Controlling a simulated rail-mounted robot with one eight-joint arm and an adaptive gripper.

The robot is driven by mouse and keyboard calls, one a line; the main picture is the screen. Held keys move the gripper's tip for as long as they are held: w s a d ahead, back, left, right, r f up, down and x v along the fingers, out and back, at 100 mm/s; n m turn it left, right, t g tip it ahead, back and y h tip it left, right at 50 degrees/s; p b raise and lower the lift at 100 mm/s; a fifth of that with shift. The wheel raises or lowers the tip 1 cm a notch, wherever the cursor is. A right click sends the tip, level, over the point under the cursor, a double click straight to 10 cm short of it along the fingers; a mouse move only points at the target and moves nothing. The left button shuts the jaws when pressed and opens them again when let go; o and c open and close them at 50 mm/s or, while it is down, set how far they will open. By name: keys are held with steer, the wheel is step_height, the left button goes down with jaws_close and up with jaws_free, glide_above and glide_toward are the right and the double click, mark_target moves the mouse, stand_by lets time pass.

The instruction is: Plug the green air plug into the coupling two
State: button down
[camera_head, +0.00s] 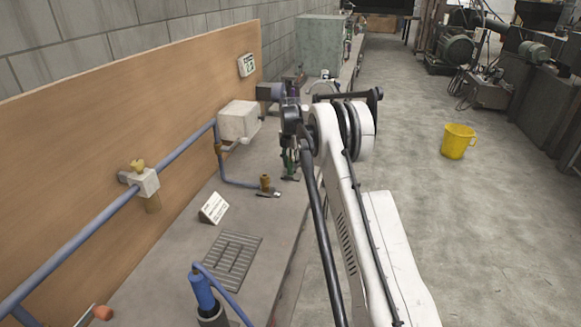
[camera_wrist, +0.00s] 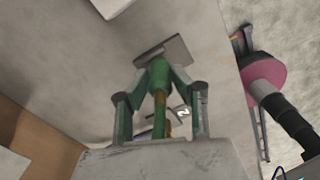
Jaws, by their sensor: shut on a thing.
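My gripper (camera_head: 290,166) is over the bench and shut on the green air plug (camera_head: 287,158). In the wrist view the plug (camera_wrist: 160,74) sits between the fingertips, with a tan, brass-like part below it. A brass fitting (camera_head: 265,182) stands upright at the end of a blue pipe, left of my gripper and apart from it in the head view. A small tag (camera_head: 268,194) lies at its foot, and a marked tag (camera_wrist: 184,113) shows in the wrist view. I cannot read either surely, so which fitting is coupling two is not clear.
The blue pipe (camera_head: 75,238) runs along the wooden board (camera_head: 60,150), with a yellow-handled valve (camera_head: 139,166) and a white box (camera_head: 239,121). A sign (camera_head: 213,207), a grate (camera_head: 232,261) and a blue tool (camera_head: 202,288) occupy the bench. A yellow bucket (camera_head: 458,142) stands on the floor.

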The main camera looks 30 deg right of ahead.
steer(key=r, duration=0.3)
steer(key=shift+a+r+b, duration=0.2)
steer(key=shift+r+b, duration=0.2)
steer(key=s+a+r+b, duration=0.1)
steer(key=a+r, duration=0.5)
steer(key=a, duration=0.5)
steer(key=shift+r, duration=0.35)
steer(key=shift+a, duration=0.1)
steer(key=s+r+p, duration=0.1)
steer(key=p, duration=0.1)
steer(key=s+a+r+p, duration=0.1)
steer(key=s+p, duration=0.1)
steer(key=shift+s+a+r, duration=0.15)
steer(key=shift+s+r, duration=0.15)
steer(key=shift+r, duration=0.1)
steer(key=shift+f+b, duration=1.05)
steer(key=shift+f, duration=1.85)
